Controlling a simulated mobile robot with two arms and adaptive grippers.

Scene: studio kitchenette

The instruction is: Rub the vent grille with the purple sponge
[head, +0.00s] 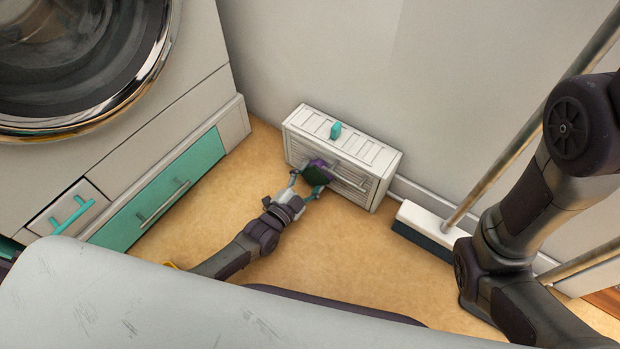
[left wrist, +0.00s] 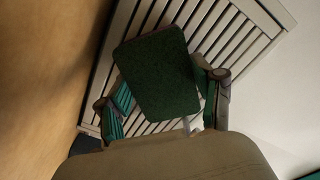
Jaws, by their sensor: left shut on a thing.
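The vent grille (head: 370,184) is the slatted front of a white box-shaped unit on the floor against the wall. Its slats also fill much of the left wrist view (left wrist: 240,40). My left gripper (head: 309,182) is shut on the purple sponge (head: 318,164), which has a dark green face. In the left wrist view the green face of the sponge (left wrist: 157,75) sits between the fingers, in front of the slats. The sponge is at the left part of the grille; whether it touches the slats I cannot tell. My right gripper is not in view.
A teal knob (head: 336,130) is on top of the unit. A broom (head: 426,227) stands to its right by the wall. A washing machine (head: 85,60) and a teal drawer (head: 160,190) are at the left. The floor before the unit is open.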

